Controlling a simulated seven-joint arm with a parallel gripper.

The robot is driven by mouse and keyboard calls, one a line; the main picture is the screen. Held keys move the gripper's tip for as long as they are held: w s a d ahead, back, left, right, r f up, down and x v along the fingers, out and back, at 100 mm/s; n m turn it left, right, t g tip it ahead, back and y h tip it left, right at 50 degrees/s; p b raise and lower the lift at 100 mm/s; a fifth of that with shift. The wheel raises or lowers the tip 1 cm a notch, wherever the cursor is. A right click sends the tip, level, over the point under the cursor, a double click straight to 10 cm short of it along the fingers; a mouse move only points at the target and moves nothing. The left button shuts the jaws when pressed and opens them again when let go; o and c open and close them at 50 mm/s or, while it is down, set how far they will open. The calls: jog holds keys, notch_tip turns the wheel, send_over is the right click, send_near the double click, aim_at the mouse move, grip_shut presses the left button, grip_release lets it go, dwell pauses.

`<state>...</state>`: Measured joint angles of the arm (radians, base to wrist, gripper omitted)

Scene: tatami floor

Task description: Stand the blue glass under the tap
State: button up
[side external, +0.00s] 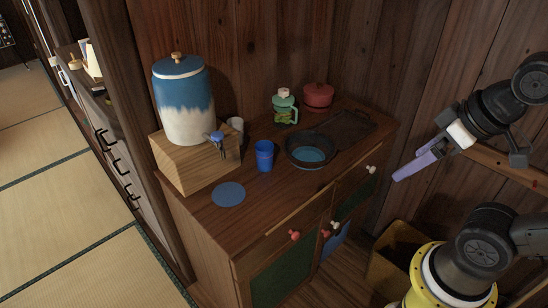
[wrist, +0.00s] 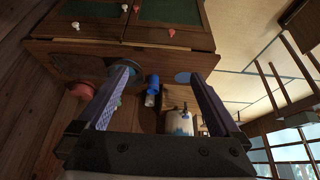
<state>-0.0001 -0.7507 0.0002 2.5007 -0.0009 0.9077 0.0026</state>
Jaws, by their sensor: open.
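The blue glass (side external: 264,155) stands upright on the wooden cabinet top, in front of the dispenser and left of the pan. It also shows between my fingers in the wrist view (wrist: 152,84), at a distance. The tap (side external: 217,139) is a small blue-handled spout low on the blue and white dispenser (side external: 186,107), which stands on a wooden block. A flat blue disc (side external: 228,194) lies on the cabinet top in front of the block, near the tap. My gripper (side external: 408,169) is open and empty, in the air right of the cabinet; its spread fingers show in the wrist view (wrist: 160,84).
A dark pan (side external: 309,160) with a blue inside sits right of the glass. A grey cup (side external: 236,128) stands behind the tap. A green-and-white jar (side external: 285,107) and a red lidded pot (side external: 318,96) stand at the back.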

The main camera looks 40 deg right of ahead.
jog(key=w+d+r+n+g+h, duration=0.25)
jog(key=d+h, duration=0.25)
jog(key=d, duration=0.3)
jog(key=w+d+r+n+g+h, duration=0.1)
jog(key=d+r+n+g+h, duration=0.15)
jog(key=d+h, duration=0.45)
jog(key=w+n+t+h, duration=0.5)
jog(key=w+n, duration=0.3)
jog(key=w, duration=0.8)
jog(key=w+a+f+n+t+y, duration=0.5)
jog(key=w+a+f+n+t, duration=0.5)
jog(key=w+a+f+n, duration=0.3)
jog(key=n+t+y, duration=0.1)
jog(key=n+y, duration=0.4)
jog(key=n, duration=0.1)
send_near(267, 155)
jog(key=shift+s, duration=0.55)
jog(key=shift+w+d, duration=0.1)
jog(key=shift+w, duration=0.2)
jog(key=x, duration=1.3)
grip_shut()
